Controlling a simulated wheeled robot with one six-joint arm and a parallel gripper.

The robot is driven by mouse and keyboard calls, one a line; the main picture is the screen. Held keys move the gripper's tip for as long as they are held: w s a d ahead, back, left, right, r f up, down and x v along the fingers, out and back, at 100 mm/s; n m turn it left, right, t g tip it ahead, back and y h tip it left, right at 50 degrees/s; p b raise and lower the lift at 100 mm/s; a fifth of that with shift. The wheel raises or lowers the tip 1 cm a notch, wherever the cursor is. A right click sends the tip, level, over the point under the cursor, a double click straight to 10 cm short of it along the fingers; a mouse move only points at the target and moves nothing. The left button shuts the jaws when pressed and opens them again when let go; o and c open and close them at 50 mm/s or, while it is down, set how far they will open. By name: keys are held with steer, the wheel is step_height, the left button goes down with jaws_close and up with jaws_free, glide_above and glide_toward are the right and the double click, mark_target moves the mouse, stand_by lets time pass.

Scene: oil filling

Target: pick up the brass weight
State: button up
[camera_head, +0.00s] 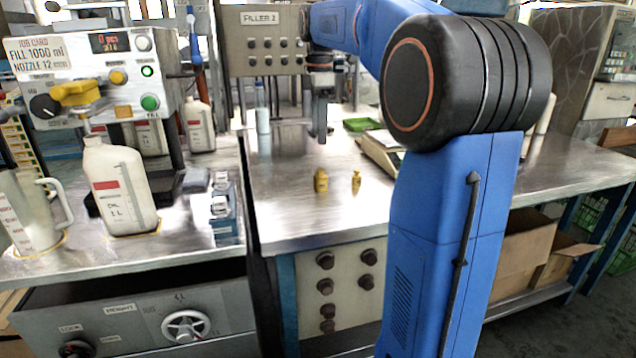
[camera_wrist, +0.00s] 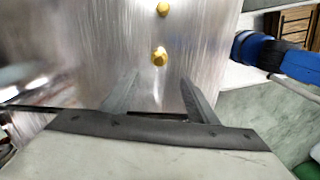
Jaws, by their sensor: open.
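Two brass weights stand on the metal bench: a larger one (camera_head: 321,180) and, to its right, a slimmer one (camera_head: 356,181). The wrist view shows both as small golden shapes, one near the top edge (camera_wrist: 163,8) and one nearer my gripper (camera_wrist: 159,56); I cannot tell which is which there. My gripper (camera_wrist: 158,80) is open and empty. The nearer weight appears just beyond its fingertips, lined up with the gap between them. In the head view my gripper (camera_head: 320,135) points down over the bench, behind the weights.
A scale (camera_head: 382,152) and a green tray (camera_head: 362,124) lie on the bench, partly behind my arm. On the left are a white oil jug (camera_head: 118,190), a measuring pitcher (camera_head: 30,215) and the filler (camera_head: 100,75). Bench around the weights is clear.

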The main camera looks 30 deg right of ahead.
mark_target(321, 170)
step_height(321, 170, down, 8)
steer(key=shift+f, duration=0.1)
steer(key=shift+d+f, duration=0.15)
steer(key=shift+f, duration=1.15)
steer(key=shift+d+f, duration=0.15)
steer(key=shift+f, duration=1.1)
jaws_close()
